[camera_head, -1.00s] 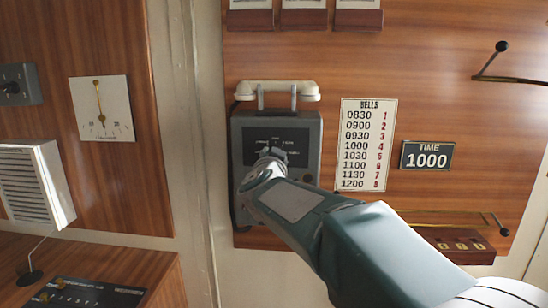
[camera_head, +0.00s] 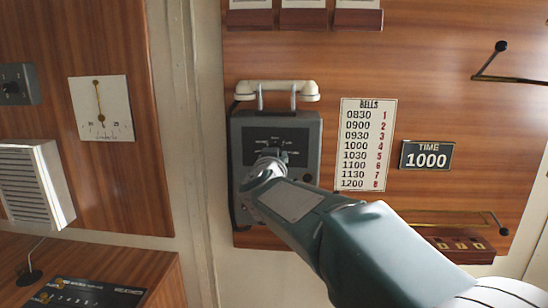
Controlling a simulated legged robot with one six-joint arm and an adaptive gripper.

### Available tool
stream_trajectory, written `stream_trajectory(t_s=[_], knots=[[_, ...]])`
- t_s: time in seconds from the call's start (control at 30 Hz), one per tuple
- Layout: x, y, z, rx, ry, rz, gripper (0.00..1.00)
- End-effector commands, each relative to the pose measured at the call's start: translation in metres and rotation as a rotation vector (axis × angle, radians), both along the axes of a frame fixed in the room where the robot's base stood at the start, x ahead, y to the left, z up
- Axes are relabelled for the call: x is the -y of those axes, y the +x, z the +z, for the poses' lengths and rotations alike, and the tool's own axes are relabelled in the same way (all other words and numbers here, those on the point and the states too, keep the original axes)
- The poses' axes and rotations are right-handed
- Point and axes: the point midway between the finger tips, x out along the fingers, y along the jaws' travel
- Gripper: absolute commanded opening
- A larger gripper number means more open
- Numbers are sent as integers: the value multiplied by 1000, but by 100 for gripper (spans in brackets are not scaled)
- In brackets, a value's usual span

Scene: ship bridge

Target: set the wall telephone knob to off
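The wall telephone (camera_head: 306,132) is a grey box on the wood panel, with a cream handset (camera_head: 278,87) resting across its top. A dark dial plate (camera_head: 290,138) with small white lettering is on its front, too small to read. My gripper (camera_head: 271,153) is at the lower middle of this plate, in front of where the knob would be. My arm comes in from the lower right and covers the lower part of the box. The knob is hidden or cannot be told apart from my gripper, and I cannot see whether the fingers are closed.
A bells timetable (camera_head: 365,144) and a time sign (camera_head: 427,156) hang to the right. A rail (camera_head: 450,212) and a bracket with a dark ball end (camera_head: 501,46) stick out further right. A gauge (camera_head: 101,108) and a speaker (camera_head: 28,184) are at left.

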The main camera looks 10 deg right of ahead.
Motion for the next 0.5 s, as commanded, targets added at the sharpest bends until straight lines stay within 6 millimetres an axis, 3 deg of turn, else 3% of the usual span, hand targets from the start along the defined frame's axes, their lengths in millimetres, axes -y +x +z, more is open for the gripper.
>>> stream_trajectory(t_s=[0.2,0.23,0.3,0.5], knots=[[-1,1,-7,-13,1,4,0],[-1,1,-7,-13,1,4,56],[-1,1,-6,-12,1,4,82],[-1,1,-3,-6,1,2,82]])
